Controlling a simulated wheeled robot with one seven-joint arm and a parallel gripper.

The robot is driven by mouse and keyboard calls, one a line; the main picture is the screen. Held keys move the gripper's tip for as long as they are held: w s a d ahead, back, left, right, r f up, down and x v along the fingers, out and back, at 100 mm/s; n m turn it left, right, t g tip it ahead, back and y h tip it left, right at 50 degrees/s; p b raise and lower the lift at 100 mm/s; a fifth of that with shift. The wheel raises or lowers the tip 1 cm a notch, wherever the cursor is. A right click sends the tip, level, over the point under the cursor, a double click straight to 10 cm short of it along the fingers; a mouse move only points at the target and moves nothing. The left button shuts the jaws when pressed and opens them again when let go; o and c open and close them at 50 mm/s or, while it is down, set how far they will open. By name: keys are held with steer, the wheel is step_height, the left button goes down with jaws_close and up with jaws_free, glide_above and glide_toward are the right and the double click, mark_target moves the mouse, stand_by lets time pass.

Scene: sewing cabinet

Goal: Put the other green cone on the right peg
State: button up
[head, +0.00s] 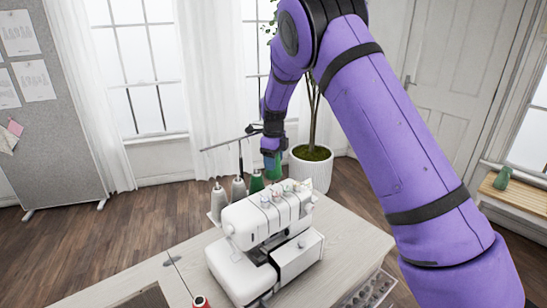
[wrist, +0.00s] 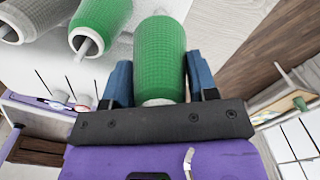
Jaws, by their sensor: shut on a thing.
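My gripper (head: 271,149) is shut on a green cone (head: 272,168), which hangs at the back right of the white sewing machine (head: 262,228). In the wrist view the held green cone (wrist: 159,52) sits between the blue fingers of my gripper (wrist: 160,78). Another green cone (head: 257,183) stands just left of it on the thread stand; in the wrist view this second cone (wrist: 101,20) has a pale peg tip showing from it. The right peg is not visible, and I cannot tell whether the held cone is over it.
Two grey cones (head: 238,188) stand left of the green ones. A thin guide bar (head: 228,141) rises behind the cones, close to my gripper. A potted plant (head: 310,168) stands behind the table (head: 345,236). A green object (head: 502,178) rests on a wooden ledge at right.

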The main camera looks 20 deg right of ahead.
steer(key=shift+f, duration=2.15)
steer(key=o, duration=1)
steer(key=shift+o, duration=0.2)
steer(key=shift+r, duration=0.1)
